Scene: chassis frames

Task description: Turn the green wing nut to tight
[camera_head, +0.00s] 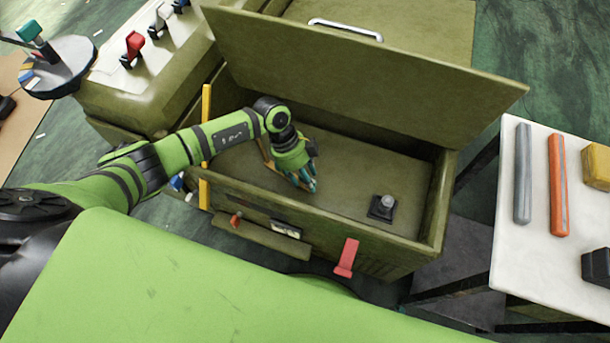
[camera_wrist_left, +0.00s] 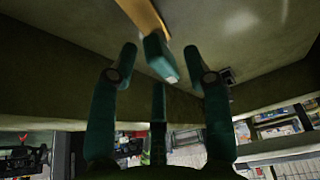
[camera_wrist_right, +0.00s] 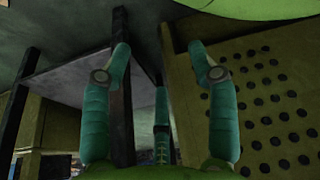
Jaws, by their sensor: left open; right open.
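My left gripper (camera_head: 306,184) is inside the open green box (camera_head: 437,205), its teal fingers pointing down toward the box floor. In the left wrist view its fingers (camera_wrist_left: 160,65) are open, and a teal-green block (camera_wrist_left: 160,58) shows between and beyond the fingertips. The block is at the end of a tan strip (camera_wrist_left: 143,16). It may be the green wing nut, but its wing shape is not clear; contact cannot be told. In the head view it is hidden by the gripper. My right gripper (camera_wrist_right: 160,65) is open and empty, outside the head view.
The raised lid (camera_head: 360,75) leans over the back of the box. A grey knob on a dark base (camera_head: 381,206) stands on the box floor, right of the gripper. A white table (camera_head: 515,255) with bars stands right. A perforated panel (camera_wrist_right: 260,90) is near my right gripper.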

